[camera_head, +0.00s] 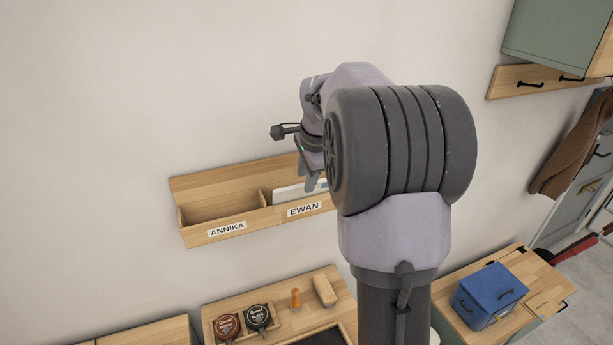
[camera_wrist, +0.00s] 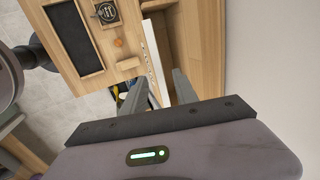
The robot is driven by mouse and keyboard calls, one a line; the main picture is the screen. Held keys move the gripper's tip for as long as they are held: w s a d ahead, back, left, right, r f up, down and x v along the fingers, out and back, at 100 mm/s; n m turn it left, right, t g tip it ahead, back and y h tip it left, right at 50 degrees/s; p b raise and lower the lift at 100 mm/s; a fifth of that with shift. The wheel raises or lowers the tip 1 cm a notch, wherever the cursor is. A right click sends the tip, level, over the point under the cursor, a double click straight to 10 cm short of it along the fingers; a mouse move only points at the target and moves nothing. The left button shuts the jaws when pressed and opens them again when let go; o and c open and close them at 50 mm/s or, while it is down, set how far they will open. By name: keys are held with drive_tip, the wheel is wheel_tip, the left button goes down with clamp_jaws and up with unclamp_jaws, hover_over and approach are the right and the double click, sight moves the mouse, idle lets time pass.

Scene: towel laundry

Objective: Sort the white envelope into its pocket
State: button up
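The white envelope (camera_head: 288,193) sits in the EWAN pocket of the wooden wall rack (camera_head: 219,231), with its upper part showing above the front board. In the wrist view the envelope (camera_wrist: 152,55) is a narrow white strip, seen nearly edge-on. My gripper (camera_head: 318,184) is at the right part of this pocket, partly hidden by my arm. In the wrist view its two fingers (camera_wrist: 160,92) are apart, with the strip's near end between them. I see no grip on it. The ANNIKA pocket, on the left, looks empty.
Below the rack, a wooden desk (camera_head: 213,314) holds two round tins (camera_head: 258,317), an orange stamp (camera_head: 295,298) and a wooden block (camera_head: 324,290). A blue box (camera_head: 489,296) stands on a bench at the right. The wall left of the rack is clear.

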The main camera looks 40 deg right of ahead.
drive_tip(key=p+v, duration=0.1)
drive_tip(key=v, duration=1.6)
drive_tip(key=shift+r+p, duration=0.2)
drive_tip(key=shift+p, duration=0.1)
drive_tip(key=shift+s, duration=0.15)
